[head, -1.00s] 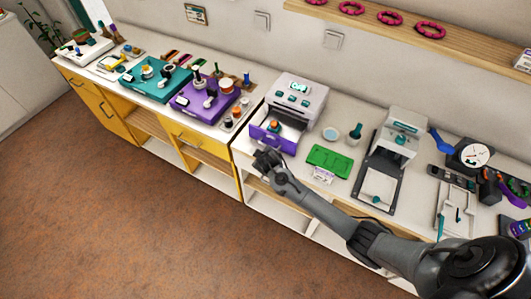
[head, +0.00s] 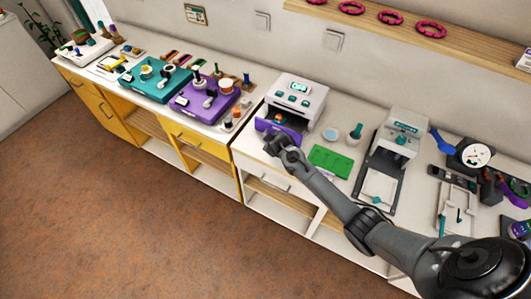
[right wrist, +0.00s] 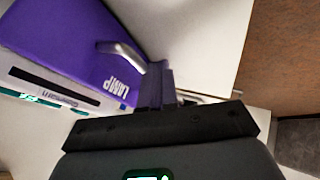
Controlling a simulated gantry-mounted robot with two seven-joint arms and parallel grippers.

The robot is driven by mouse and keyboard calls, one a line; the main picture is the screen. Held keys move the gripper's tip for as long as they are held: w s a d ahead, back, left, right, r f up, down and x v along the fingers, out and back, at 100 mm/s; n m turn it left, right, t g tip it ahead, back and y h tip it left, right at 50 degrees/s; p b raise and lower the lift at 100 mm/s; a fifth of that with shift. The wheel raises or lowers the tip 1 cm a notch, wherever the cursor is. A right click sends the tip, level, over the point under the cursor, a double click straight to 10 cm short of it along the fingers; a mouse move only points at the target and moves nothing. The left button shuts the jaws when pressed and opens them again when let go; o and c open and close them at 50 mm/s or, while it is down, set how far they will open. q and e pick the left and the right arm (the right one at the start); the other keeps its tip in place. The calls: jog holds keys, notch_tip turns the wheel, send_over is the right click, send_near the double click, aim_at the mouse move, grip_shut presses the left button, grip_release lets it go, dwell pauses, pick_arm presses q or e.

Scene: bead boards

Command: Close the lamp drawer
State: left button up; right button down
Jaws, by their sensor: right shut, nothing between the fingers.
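The lamp drawer (head: 265,127) has a purple front and sticks out part way from the white machine (head: 298,97). Its dark inside and a small orange item show behind the front. In the right wrist view the purple front (right wrist: 60,38) shows large, with a silver handle (right wrist: 122,52) and the word LAMP. My right gripper (head: 270,142) is shut and empty at the front of the drawer, and its fingers (right wrist: 156,86) are close against the purple front near the handle. I cannot tell for sure whether they touch. My left gripper is out of view.
A green board (head: 330,161) lies just right of the drawer, near my right forearm. A small blue dish (head: 330,134) and a teal-white pot (head: 355,132) stand behind it. A purple case (head: 205,100) stands on the yellow-fronted counter to the left.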

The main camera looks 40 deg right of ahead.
jog(key=w+d+b, duration=0.1)
jog(key=d, duration=0.2)
jog(key=w+d, duration=0.1)
jog(key=d, duration=0.2)
jog(key=w+d+b, duration=0.1)
jog(key=d, duration=0.2)
jog(key=shift+w+b, duration=0.1)
jog(key=shift+b, duration=0.25)
jog(key=shift+a+f, duration=0.1)
